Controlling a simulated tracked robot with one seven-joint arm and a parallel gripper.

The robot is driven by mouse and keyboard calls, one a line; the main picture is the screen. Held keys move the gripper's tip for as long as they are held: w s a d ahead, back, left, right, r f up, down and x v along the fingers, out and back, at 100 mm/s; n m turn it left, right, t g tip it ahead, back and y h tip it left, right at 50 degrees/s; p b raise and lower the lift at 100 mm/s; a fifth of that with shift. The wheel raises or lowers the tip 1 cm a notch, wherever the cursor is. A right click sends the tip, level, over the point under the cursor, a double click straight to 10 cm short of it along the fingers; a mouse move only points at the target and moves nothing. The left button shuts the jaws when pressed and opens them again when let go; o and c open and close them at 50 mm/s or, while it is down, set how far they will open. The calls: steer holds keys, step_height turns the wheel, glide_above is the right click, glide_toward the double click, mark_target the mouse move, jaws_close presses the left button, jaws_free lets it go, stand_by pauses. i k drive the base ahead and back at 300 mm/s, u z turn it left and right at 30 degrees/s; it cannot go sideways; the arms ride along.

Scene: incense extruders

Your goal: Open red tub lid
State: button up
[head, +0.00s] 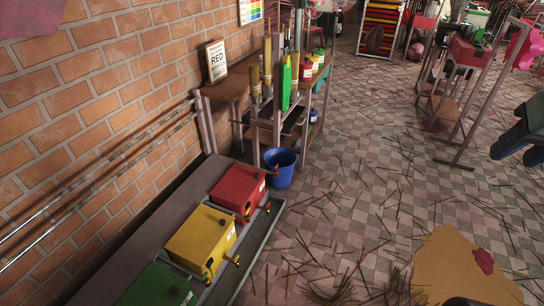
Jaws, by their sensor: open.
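The red tub (238,190) stands in the lower middle of the head view, at the far end of a row of tubs along the brick wall. Its flat red lid (237,180) looks shut. A white label and a small tap are on its front side. My gripper (515,154) is at the right edge, dark and partly cut off by the frame. Its two fingers are apart and nothing shows between them. It is far to the right of the red tub, with open floor between.
A yellow tub (203,239) and a green tub (157,286) stand nearer in the row, beside a grey trough (258,237). A blue bucket (280,168) stands just beyond the red tub. Thin sticks litter the checkered floor (345,190). A wooden rack (480,95) stands at right.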

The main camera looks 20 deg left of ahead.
mark_target(237, 186)
steer(key=i, duration=1.05)
steer(key=u, duration=0.8)
steer(key=i, duration=0.8)
steer(key=u, duration=0.7)
steer(key=k, duration=0.75)
steer(key=u, duration=0.25)
steer(key=i, duration=0.85)
steer(key=z, duration=0.1)
